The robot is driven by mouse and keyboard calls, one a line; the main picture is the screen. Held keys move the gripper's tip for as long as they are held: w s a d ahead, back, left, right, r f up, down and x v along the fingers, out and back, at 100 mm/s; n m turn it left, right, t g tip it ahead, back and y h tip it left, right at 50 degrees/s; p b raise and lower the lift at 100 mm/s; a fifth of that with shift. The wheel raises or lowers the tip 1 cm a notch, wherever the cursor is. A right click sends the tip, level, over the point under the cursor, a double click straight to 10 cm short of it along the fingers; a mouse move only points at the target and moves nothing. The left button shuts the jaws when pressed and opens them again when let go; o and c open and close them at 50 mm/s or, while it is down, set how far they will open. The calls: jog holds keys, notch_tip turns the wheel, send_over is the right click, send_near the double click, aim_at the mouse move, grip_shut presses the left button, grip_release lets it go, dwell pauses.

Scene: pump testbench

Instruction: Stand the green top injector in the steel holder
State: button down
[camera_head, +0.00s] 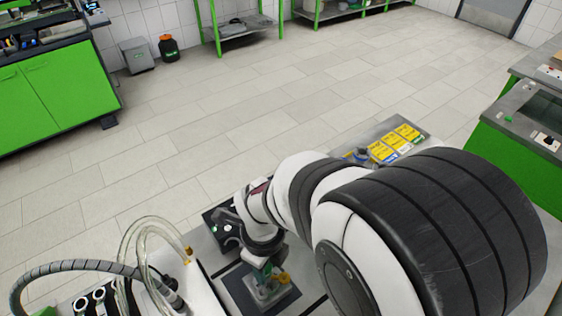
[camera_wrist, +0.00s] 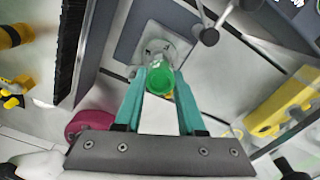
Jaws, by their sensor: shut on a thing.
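My gripper (camera_wrist: 161,84), with teal fingers, is shut on the injector's green top (camera_wrist: 158,77), which I see nearly end-on in the wrist view. The steel holder (camera_wrist: 178,47) is a pale metal block on a dark square plate, just beyond the green top. In the head view my gripper (camera_head: 267,268) is low over the steel holder (camera_head: 266,292), partly covering it. The injector's lower body is hidden behind its top and the fingers, so I cannot tell whether it is inside the holder or above it.
A yellow part (camera_head: 284,278) shows beside the holder. Clear hoses (camera_head: 150,245) and a ribbed dark hose (camera_head: 80,266) rise at the left. Yellow boxes (camera_head: 397,143) lie at the bench's far end. A dark brush-like strip (camera_wrist: 72,45) is left in the wrist view.

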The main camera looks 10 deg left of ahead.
jog(key=shift+f, duration=0.1)
jog(key=shift+c, duration=2.1)
grip_release()
jog(key=shift+r, duration=3.5)
jog(key=s+d+r+n+y, duration=0.1)
jog(key=s+d+r+n, duration=0.1)
jog(key=s+d+n, duration=0.4)
jog(key=s+d+r+n, duration=0.2)
jog(key=s+d+n, duration=0.3)
jog(key=d+n, duration=0.3)
jog(key=n, duration=0.2)
jog(key=shift+s+r+n+y, duration=0.35)
jog(key=shift+s+n+y, duration=0.05)
